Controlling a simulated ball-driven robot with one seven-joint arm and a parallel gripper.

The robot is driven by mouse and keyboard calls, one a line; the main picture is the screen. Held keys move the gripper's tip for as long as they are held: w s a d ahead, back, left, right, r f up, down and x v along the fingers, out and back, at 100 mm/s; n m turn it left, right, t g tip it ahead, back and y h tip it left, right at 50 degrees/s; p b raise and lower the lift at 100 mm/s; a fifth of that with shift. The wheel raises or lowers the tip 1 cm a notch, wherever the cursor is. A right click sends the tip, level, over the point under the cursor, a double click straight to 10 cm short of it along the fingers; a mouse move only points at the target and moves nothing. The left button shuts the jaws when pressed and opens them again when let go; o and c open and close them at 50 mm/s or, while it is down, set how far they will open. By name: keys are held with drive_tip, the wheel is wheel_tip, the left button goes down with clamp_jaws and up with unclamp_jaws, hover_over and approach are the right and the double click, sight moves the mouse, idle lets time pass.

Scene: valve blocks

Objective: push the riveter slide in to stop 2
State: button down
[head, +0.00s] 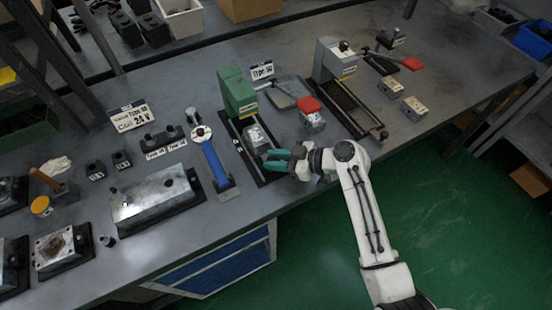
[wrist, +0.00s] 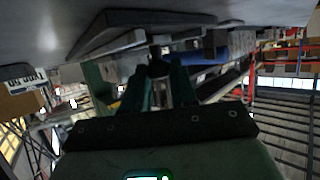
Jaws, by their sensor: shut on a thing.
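The riveter is a green upright block (head: 238,92) with a dark rail base running toward the table's front edge. Its slide (head: 258,137), a grey block, sits on the rail, apart from the green block. My gripper (head: 275,160) has teal fingers and is at the near end of the slide. In the wrist view the fingers (wrist: 160,85) are shut on a small dark knob (wrist: 157,66), which appears to belong to the slide. The stop marks are too small to read.
A blue-handled tool (head: 213,160) lies left of the rail. A metal block (head: 155,198) is at the left.

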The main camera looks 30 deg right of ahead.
sight(265, 139)
drive_tip(key=w+b, duration=0.5)
drive_tip(key=w, duration=0.2)
drive_tip(key=shift+w+f+b, duration=0.1)
drive_tip(key=shift+f+b, duration=0.15)
drive_tip(key=shift+b, duration=0.15)
drive_tip(key=shift+w+r, duration=0.1)
drive_tip(key=shift+w, duration=0.2)
drive_tip(key=shift+w+r, duration=0.1)
drive_tip(key=shift+r, duration=0.1)
drive_tip(key=shift+d, duration=0.1)
drive_tip(key=c, duration=1)
unclamp_jaws()
drive_tip(key=shift+w, duration=0.15)
drive_tip(key=shift+o, duration=0.3)
drive_tip(key=b+v, duration=0.1)
drive_tip(key=v, duration=0.9)
drive_tip(key=shift+s+d+r, duration=0.1)
drive_tip(key=shift+s+d, duration=0.05)
drive_tip(key=shift+s, duration=0.15)
